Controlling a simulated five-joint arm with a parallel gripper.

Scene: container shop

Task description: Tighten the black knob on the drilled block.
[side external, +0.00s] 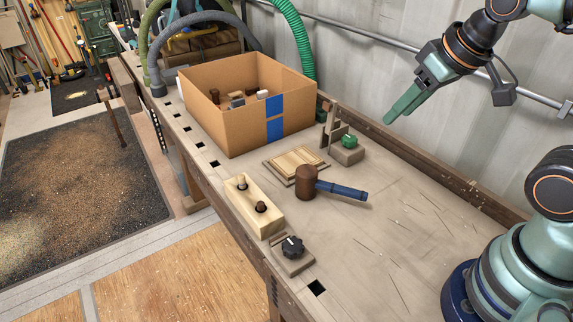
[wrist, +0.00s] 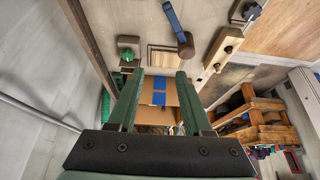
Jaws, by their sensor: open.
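A black knob (side external: 292,246) sits on a small grey-brown block (side external: 291,263) near the front edge of the workbench. In the wrist view the black knob (wrist: 251,11) is at the top right on its block (wrist: 237,17). My gripper (side external: 392,117) is high above the back of the bench, well apart from the knob, pointing down and left. In the wrist view my gripper (wrist: 158,77) has its two fingers apart with nothing between them. How far the knob is turned cannot be told.
A mallet (side external: 307,184), a wooden frame (side external: 285,167), a green knob (side external: 349,141) on another block and a cardboard box (side external: 235,127) lie farther back. The bench's right part is clear.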

